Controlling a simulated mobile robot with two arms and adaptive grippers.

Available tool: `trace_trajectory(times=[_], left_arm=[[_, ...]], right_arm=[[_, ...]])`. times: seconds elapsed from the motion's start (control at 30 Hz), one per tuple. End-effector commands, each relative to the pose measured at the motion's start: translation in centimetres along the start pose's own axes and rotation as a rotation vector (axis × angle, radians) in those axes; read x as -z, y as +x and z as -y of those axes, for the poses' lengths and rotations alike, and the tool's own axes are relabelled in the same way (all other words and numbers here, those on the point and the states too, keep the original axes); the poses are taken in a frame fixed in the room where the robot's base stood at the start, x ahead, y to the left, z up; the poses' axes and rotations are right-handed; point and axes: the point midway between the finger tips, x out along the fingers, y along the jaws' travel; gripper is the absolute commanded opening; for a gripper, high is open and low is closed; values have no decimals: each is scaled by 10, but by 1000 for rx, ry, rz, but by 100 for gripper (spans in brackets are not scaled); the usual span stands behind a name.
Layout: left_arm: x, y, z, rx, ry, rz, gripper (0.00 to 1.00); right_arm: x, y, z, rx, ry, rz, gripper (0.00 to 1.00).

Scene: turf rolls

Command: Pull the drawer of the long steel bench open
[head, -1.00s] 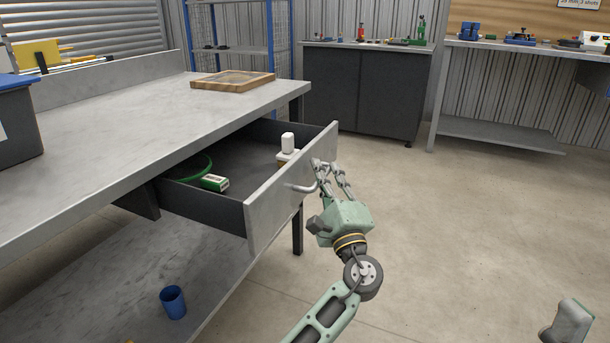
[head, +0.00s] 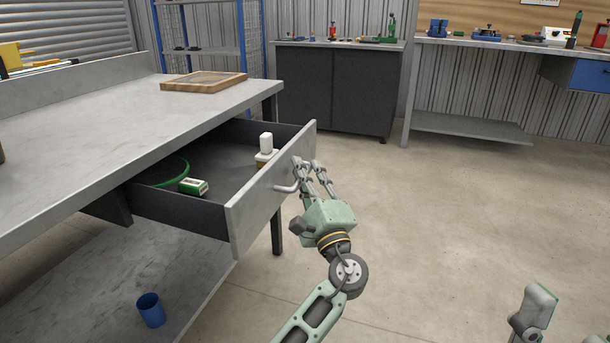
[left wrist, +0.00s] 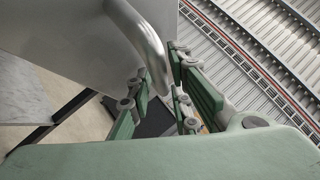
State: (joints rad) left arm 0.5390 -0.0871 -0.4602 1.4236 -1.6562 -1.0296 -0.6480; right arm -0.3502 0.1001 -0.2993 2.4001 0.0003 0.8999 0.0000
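The long steel bench (head: 110,115) is at the left in the head view. Its drawer stands well open, and its pale metal front (head: 262,207) faces the lower right. A curved bar handle (head: 284,189) is on the front; the left wrist view shows the handle (left wrist: 147,45) large. My left gripper (head: 306,164) is at the drawer front, with the handle's bar between its fingers (left wrist: 159,90) and the fingers closed around it. The far finger contact is partly hidden. At the lower right only a piece of my right arm shows, not clearly its gripper.
The drawer holds a green ring (head: 172,173), a green-and-white box (head: 193,186) and a white bottle (head: 266,143). A wooden framed board (head: 203,82) lies on the bench. A blue cup (head: 151,310) stands on the lower shelf. The floor (head: 430,220) on the right is clear.

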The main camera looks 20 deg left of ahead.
Motion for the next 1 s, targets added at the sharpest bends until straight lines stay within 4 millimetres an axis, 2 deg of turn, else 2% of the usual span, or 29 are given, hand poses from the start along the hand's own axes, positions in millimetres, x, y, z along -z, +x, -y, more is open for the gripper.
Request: trace_trajectory(times=[0.17,0.4,0.6,0.8,1.0], left_arm=[[1,-16,0,-1,-1,-2,18],[1,-67,-1,-2,0,-3,18],[1,-103,-1,-3,0,-2,18],[0,-119,-1,-2,1,-1,18],[0,-120,-1,-2,1,0,18]], right_arm=[[0,0,0,0,0,0,40],[0,0,0,0,0,0,40],[0,0,0,0,0,0,40],[0,0,0,0,1,0,40],[0,0,0,0,1,0,40]])
